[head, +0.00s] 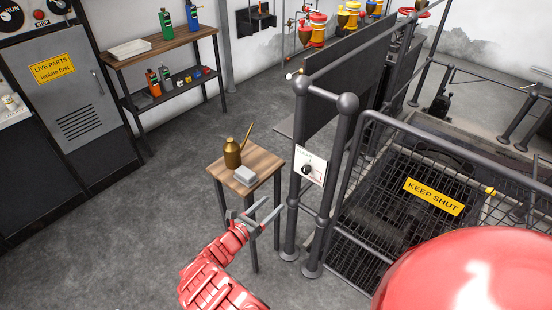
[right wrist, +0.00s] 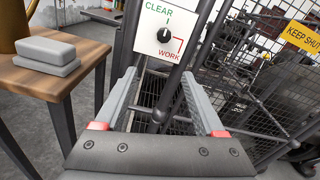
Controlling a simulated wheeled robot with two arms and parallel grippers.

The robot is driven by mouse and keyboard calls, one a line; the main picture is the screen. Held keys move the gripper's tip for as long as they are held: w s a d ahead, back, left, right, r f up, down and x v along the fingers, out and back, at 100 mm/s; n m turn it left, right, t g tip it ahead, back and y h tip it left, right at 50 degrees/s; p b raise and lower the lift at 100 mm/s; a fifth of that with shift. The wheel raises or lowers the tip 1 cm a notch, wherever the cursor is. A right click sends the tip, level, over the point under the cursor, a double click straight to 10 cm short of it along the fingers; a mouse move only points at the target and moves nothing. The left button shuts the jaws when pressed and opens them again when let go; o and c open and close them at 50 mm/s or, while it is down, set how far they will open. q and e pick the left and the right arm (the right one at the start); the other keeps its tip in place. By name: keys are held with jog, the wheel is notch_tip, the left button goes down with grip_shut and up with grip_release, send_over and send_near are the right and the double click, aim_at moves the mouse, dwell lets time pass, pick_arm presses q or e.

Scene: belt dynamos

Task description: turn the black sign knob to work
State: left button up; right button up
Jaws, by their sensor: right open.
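The black sign knob (right wrist: 164,35) sits on a white sign plate (right wrist: 149,46) with green CLEAR at the top and red WORK at the lower right. Its pale pointer mark appears to point up, towards CLEAR. In the head view the knob (head: 307,170) and plate (head: 301,178) are on a dark post of the railing. My right gripper (head: 273,204) is open and empty, below and left of the plate, apart from it. In the right wrist view its fingers (right wrist: 158,73) point towards the post below the knob. My left gripper is not in view.
A small wooden table (head: 264,168) with a brass oil can (head: 233,154) and a grey block (head: 245,176) stands left of the post. A mesh guard with a yellow KEEP SHUT sign (head: 433,196) is to the right. Open floor lies to the left.

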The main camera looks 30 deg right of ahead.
jog(key=r, duration=0.1)
jog(key=b, duration=0.3)
send_near(304, 172)
jog(key=x, duration=0.7)
jog(key=shift+d+f, duration=0.15)
jog(key=shift+d, duration=0.1)
jog(key=shift+w+d, duration=0.25)
jog(key=shift+d, duration=0.25)
grip_shut()
